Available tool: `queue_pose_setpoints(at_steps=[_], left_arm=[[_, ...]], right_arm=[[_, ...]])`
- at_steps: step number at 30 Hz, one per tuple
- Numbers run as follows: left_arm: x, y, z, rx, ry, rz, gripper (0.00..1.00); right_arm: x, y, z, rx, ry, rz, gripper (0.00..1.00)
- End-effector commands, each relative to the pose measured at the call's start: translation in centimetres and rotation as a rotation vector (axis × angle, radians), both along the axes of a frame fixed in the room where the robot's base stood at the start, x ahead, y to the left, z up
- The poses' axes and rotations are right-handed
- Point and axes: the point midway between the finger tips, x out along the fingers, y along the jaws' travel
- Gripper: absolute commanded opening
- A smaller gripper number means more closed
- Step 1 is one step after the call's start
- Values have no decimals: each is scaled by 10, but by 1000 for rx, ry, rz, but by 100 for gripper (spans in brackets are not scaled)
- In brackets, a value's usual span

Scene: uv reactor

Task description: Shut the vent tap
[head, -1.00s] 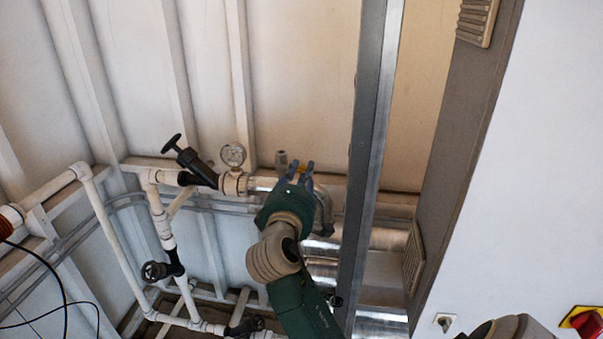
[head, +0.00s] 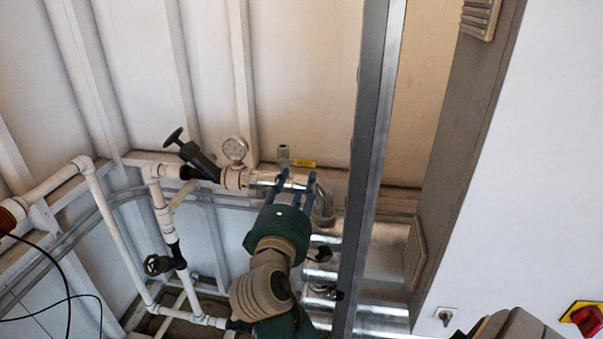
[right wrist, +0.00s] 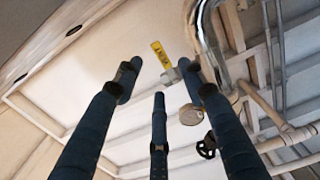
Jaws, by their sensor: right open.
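The vent tap (head: 283,156) is a small grey valve standing on the silvery pipe run at the back wall. Its yellow lever (head: 303,163) points right, roughly along the pipe. In the right wrist view the yellow lever (right wrist: 161,54), marked VENT, shows beyond the fingertips. My right gripper (head: 291,184) is open and empty, just below and in front of the tap, with its fingers pointing up towards it. In the right wrist view its three dark blue fingers (right wrist: 159,82) are spread, with clear space between their tips and the lever. My left gripper is not in view.
A round gauge (head: 235,149) and a black-handled valve (head: 196,158) sit left of the tap on the pipe. A metal post (head: 369,150) stands close to the right. White pipes with a black handwheel (head: 158,265) run lower left. A red switch (head: 588,318) is far right.

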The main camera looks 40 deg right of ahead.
Motion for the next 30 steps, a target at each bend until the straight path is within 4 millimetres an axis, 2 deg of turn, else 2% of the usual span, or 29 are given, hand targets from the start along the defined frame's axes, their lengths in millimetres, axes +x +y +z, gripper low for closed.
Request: queue_pose_setpoints(at_steps=[4,10,26,29,30], left_arm=[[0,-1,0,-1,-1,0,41],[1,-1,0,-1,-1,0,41],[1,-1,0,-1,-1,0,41],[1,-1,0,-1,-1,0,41],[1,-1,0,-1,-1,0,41]], right_arm=[[-17,20,-1,2,1,1,41],[-27,31,0,1,0,-2,41],[-28,31,0,1,-1,-2,41],[-23,34,-6,3,7,11,41],[-17,38,-13,6,18,27,41]])
